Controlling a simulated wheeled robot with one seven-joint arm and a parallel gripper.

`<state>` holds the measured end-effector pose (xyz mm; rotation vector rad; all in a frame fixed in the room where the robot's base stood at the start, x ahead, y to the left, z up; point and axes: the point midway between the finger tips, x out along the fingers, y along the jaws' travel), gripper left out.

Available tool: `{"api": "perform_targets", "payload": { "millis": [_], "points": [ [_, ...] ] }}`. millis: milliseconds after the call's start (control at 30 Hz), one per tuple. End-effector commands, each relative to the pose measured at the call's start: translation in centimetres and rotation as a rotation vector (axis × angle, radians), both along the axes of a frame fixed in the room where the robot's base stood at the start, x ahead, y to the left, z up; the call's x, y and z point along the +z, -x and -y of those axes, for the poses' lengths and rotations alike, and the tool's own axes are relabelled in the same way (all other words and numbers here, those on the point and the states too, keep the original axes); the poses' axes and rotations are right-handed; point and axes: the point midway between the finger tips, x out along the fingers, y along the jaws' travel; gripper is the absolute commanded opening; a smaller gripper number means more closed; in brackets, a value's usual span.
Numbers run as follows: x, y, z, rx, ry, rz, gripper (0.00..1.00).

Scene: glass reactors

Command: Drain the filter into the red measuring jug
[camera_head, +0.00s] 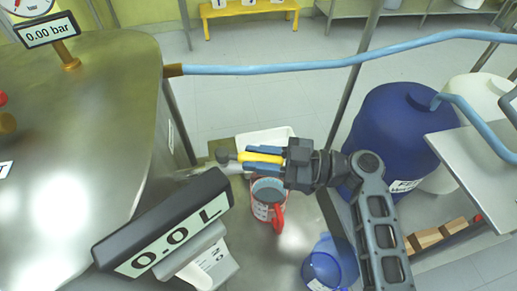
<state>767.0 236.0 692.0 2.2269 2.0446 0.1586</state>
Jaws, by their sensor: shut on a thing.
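The red measuring jug (268,196) stands upright on the metal surface below my gripper, with its red handle towards the viewer. Its inside looks grey-blue; I cannot tell whether that is liquid. The filter appears to be the large steel vessel (75,130) at the left. A yellow valve handle (246,157) sticks out to the right from near the vessel's side. My gripper (264,157) comes from the right, with its blue fingers shut on this handle, just above the jug. The outlet under the handle is mostly hidden by the display.
A display (165,225) reading 0.0 L stands in front; another (47,30) reads 0.00 bar. A blue jug (330,264) stands at the lower right. A white tray (265,135) lies behind my gripper. A blue hose (300,69) crosses above; a blue drum (390,130) is at the right.

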Motion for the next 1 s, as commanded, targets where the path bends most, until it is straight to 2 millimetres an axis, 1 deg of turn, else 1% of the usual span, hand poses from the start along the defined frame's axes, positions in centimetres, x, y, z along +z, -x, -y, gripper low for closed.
{"api": "perform_targets", "payload": {
  "millis": [33, 100, 367, 600, 800, 1000],
  "points": [
    [-0.2, 0.7, 0.0, -0.043, 0.0, -0.001, 0.0],
    [-0.3, 1.2, -0.1, -0.109, 0.0, -0.001, 0.0],
    [-0.3, 2.9, -0.7, -0.356, -0.002, 0.0, 0.0],
    [0.0, 4.3, -1.6, -0.582, -0.001, -0.001, 0.0],
    [0.3, 4.9, -2.3, -0.738, 0.001, -0.001, 0.0],
    [0.3, 5.1, -2.6, -0.836, 0.001, 0.0, 0.0]
  ]
}}
